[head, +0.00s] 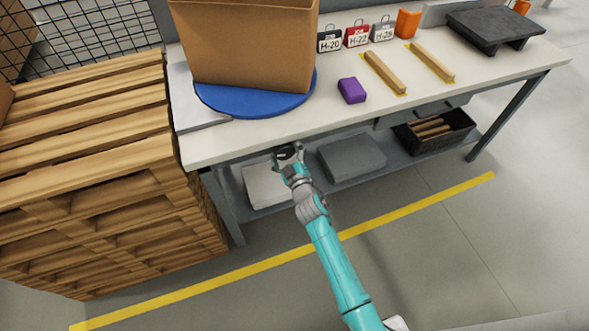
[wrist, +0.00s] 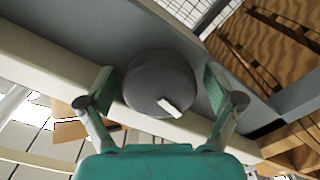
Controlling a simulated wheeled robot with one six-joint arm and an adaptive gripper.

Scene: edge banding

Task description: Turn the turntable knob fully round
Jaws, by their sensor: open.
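The knob (wrist: 155,75) is a round dark grey disc with a white bar mark near its lower right rim in the wrist view. It sits on the grey face under the bench's front edge. My gripper (wrist: 160,85) is open, with one finger on each side of the knob; gaps show between the fingers and the knob. In the head view my gripper (head: 288,153) is just below the front edge of the bench. The blue turntable (head: 255,102) lies on the bench top with a large cardboard box (head: 245,50) standing on it.
A purple block (head: 351,90) and two wooden strips (head: 384,72) lie right of the turntable on the workbench (head: 300,121). Stacked wooden pallets (head: 85,140) stand close on the left. A lower shelf holds a grey box (head: 352,158) and a black crate (head: 410,143).

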